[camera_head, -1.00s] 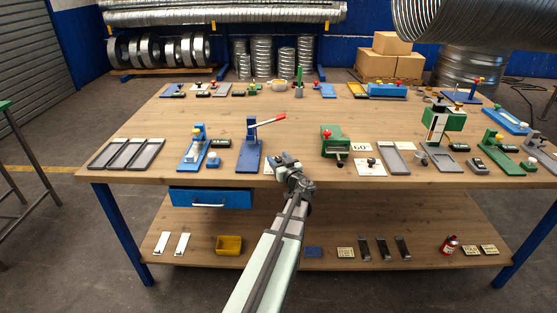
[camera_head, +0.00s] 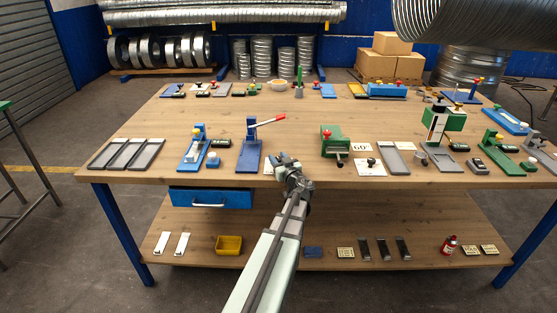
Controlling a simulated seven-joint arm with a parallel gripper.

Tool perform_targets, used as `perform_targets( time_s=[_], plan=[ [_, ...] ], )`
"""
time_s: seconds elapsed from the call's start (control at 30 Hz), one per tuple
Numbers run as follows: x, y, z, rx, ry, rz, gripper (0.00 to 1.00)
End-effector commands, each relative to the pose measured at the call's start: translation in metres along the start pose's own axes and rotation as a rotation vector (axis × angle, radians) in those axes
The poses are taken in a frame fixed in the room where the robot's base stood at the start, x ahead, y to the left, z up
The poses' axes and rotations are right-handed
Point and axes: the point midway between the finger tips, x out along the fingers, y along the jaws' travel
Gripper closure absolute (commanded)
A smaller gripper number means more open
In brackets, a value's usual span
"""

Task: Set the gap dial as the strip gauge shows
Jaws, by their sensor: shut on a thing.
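My gripper (camera_head: 284,162) is over the front edge of the table, just right of the blue lever press (camera_head: 249,157). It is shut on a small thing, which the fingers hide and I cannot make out. A white plate (camera_head: 268,167) shows partly behind the gripper. Right of it, a green device with a red knob (camera_head: 334,142) stands on the table. A white plate with a black knob (camera_head: 371,168) lies in front of a "60" card (camera_head: 361,148). I cannot tell which of these is the gap dial or the strip gauge; any markings are too small.
Grey trays (camera_head: 126,154) lie at the front left, beside a blue fixture (camera_head: 192,150). The middle of the wooden table (camera_head: 270,108) is clear. A shelf below holds small parts.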

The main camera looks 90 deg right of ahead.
Motion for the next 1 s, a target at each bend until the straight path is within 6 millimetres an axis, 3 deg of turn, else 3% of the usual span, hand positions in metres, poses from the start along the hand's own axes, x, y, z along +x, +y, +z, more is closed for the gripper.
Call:
perform_targets(
  time_s=[0.53,1.0],
  plan=[
    [0.0006,-0.0008,-0.0023,-0.001,0.009,0.299,0.89],
    [-0.0001,0.0004,0.0002,0.001,-0.002,0.377,0.89]
  ],
)
